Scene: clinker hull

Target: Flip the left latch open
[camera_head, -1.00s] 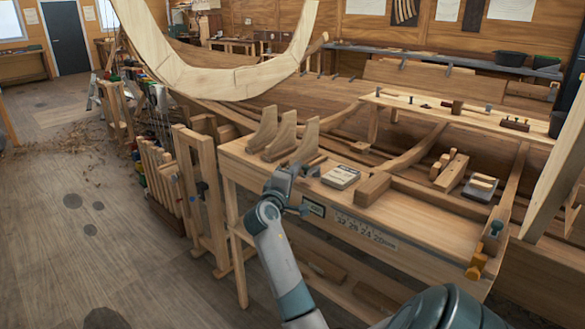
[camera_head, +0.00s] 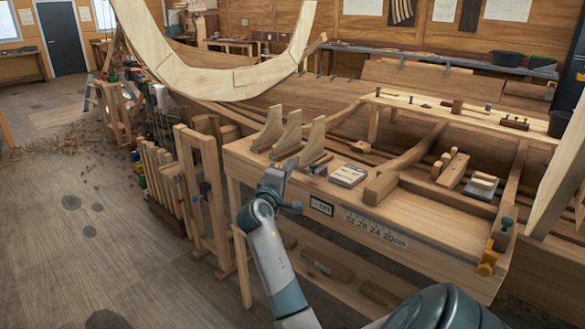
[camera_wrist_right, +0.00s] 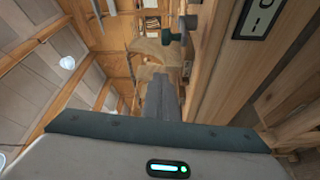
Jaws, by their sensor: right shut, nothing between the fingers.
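The left latch, a small dark lever with a round knob (camera_head: 296,207), sits on the bench's front edge, left of a small framed plate (camera_head: 321,206). In the right wrist view the latch's green knob (camera_wrist_right: 172,39) sticks out sideways from the wood, just beyond my fingers. My right gripper (camera_head: 287,166) is shut and empty at the bench's front left, left of and above the knob. It also shows in the wrist view (camera_wrist_right: 165,83). Whether it touches the latch I cannot tell. My left gripper is out of view.
A second knob (camera_head: 506,222) with a yellow part is at the bench's right end. The floor at left is open.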

